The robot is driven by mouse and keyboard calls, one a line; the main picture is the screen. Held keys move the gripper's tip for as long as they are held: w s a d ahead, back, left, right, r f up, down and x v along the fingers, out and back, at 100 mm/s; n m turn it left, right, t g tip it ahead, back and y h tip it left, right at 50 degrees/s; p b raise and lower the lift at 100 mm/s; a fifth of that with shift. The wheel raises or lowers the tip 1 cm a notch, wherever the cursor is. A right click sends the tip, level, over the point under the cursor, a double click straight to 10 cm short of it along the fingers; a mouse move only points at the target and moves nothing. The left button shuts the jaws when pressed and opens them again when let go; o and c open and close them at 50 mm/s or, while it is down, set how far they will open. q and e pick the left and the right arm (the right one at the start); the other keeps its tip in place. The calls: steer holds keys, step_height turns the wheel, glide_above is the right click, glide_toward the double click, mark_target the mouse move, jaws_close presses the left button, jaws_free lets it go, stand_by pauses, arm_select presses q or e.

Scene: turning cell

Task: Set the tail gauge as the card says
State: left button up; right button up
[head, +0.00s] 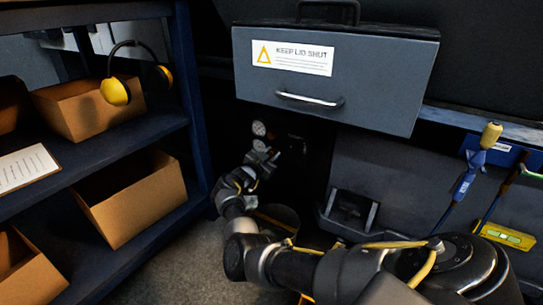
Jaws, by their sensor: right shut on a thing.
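Two small round gauges (259,129) sit one above the other on the dark panel under the grey lidded box. Their faces are too small to read, and I cannot tell which is the tail gauge. My right gripper (279,154) is just below and right of them, at the panel. It is shut on a small dark part there, mostly lost in shadow. A white sheet (26,167), possibly the card, lies on the left shelf; its text is too small to read. My left gripper is not in view.
The grey box (350,75) with a handle and a "KEEP LID SHUT" label overhangs the panel. Blue shelving (135,150) on the left holds cardboard boxes (135,205) and yellow ear defenders (115,92). Tools (476,172) and a yellow-green level (508,236) are at right.

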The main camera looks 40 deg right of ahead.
stand_by(0.5)
steer(key=o, duration=1)
steer(key=shift+r, duration=0.1)
